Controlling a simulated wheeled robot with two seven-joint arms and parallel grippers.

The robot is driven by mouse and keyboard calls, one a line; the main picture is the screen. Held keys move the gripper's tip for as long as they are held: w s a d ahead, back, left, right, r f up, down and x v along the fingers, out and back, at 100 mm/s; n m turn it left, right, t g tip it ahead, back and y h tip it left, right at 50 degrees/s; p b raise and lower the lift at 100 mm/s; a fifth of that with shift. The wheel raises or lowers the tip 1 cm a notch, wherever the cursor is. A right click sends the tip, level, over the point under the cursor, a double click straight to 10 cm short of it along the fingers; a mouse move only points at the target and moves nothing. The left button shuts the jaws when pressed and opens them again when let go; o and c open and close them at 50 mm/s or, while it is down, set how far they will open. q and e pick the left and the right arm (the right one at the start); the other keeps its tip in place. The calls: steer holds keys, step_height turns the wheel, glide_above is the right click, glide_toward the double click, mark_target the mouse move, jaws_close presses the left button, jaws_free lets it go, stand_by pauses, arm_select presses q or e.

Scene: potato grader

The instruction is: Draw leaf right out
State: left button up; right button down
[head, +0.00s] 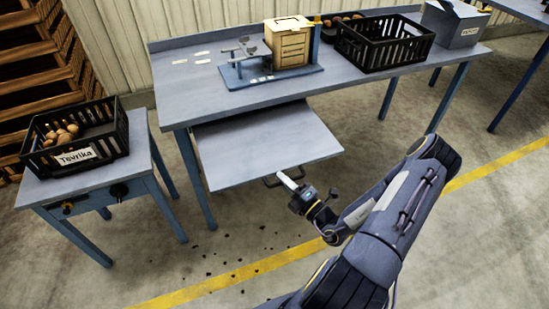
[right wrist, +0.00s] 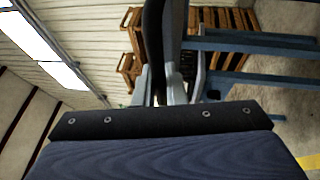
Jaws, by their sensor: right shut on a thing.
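The leaf (head: 262,146) is a flat grey-blue board that juts out from under the front of the long workbench in the head view. A dark handle (head: 271,181) sits at its front edge, partly hidden. My right gripper (head: 287,180) is at that front edge and is shut on the handle. In the right wrist view, a dark bar that looks like the handle (right wrist: 153,45) runs between the pale fingers (right wrist: 172,88). My left gripper is out of view.
The workbench (head: 200,92) carries a wooden box (head: 290,45) on a blue base, a black crate (head: 383,45) and a grey bin (head: 455,25). A side table (head: 75,186) at left holds a crate of potatoes (head: 75,137). The floor before the leaf is open, with dark crumbs.

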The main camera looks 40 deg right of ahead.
steer(key=s, duration=0.2)
steer(key=s+a, duration=0.1)
steer(key=shift+s, duration=0.35)
steer(key=shift+f, duration=0.1)
steer(key=c, duration=1.9)
jaws_free()
steer(key=o, duration=0.4)
steer(key=shift+s, duration=0.2)
steer(key=v, duration=0.7)
steer(key=shift+s+d+b, duration=0.1)
steer(key=shift+s+b, duration=0.2)
steer(key=shift+s, duration=0.05)
